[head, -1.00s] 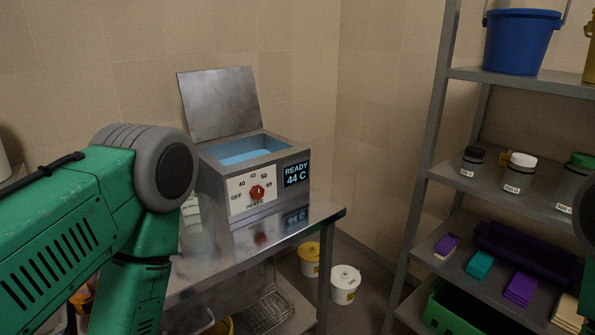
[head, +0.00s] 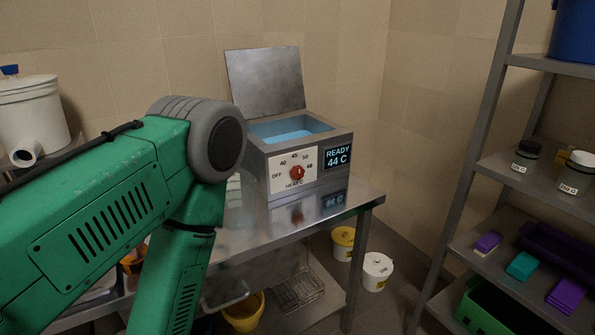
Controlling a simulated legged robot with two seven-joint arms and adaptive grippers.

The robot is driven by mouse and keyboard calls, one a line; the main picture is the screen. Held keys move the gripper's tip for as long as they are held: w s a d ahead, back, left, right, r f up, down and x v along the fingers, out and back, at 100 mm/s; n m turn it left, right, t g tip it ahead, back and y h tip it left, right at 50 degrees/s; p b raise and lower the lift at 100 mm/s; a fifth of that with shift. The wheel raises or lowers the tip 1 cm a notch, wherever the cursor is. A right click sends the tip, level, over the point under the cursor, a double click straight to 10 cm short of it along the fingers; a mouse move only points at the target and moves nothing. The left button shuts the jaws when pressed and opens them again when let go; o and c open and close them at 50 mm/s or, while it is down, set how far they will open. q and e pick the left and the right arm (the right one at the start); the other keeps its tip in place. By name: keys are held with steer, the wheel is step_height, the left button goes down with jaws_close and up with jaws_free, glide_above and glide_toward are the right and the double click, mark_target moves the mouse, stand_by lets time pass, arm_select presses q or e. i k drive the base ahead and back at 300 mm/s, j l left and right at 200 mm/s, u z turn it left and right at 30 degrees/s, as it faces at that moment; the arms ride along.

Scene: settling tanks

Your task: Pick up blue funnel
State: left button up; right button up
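No blue funnel is clearly recognisable in the head view. A small blue object (head: 9,71) shows at the far left edge, at the top of a white tank (head: 34,118), cut off by the frame; I cannot tell if it is the funnel. My green left arm crosses the left side and hides part of the metal table. Neither of my grippers shows in the view.
A water bath (head: 312,182) with its lid raised stands on the metal table (head: 340,205). Below are a yellow bucket (head: 243,312) and wire basket (head: 299,290). Yellow (head: 343,242) and white (head: 376,271) tubs stand on the floor. A shelf rack (head: 495,160) fills the right.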

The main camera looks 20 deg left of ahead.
mark_target(132, 251)
steer(key=u, duration=1.8)
